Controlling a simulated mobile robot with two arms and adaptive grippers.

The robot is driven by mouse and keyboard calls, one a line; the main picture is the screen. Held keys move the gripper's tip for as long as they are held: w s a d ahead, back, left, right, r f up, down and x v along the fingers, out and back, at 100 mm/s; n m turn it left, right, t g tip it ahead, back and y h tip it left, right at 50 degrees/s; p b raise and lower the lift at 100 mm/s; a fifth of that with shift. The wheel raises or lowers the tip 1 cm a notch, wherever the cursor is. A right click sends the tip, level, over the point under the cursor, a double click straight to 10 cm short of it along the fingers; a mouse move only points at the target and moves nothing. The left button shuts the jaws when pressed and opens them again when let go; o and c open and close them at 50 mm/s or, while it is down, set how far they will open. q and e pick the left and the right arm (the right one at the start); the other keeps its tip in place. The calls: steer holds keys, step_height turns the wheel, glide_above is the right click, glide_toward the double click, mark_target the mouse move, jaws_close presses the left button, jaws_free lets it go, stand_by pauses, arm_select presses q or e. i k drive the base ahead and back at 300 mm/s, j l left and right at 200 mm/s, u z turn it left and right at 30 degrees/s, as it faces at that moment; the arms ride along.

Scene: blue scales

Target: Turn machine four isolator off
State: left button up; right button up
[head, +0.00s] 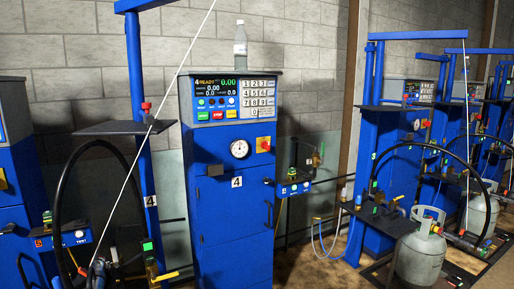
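Machine four (232,215) is a tall blue cabinet marked "4" in the middle of the head view. Its isolator (263,144) is a small red switch on a yellow plate, on the upper right of the cabinet front, right of a round gauge (239,149). The switch's exact angle is too small to read. Neither of my grippers can be made out in the view, and nothing touches the isolator.
A keypad (257,93) and coloured buttons flank the display. A clear bottle (240,45) stands on top of the cabinet. A blue post with a shelf (125,128) and a black hose stand at left. Further machines and grey gas cylinders (420,258) stand at right.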

mark_target(265, 145)
steer(key=i+l+u, duration=0.2)
steer(key=u, duration=0.25)
steer(key=i+l+u, duration=0.1)
steer(key=l+u, duration=0.4)
steer(key=i+l+u, duration=0.2)
steer(key=l, duration=0.65)
steer(key=i+l+u, duration=0.2)
steer(key=l, duration=0.6)
steer(key=l+u, duration=0.2)
steer(key=l, duration=0.65)
steer(key=k, duration=0.05)
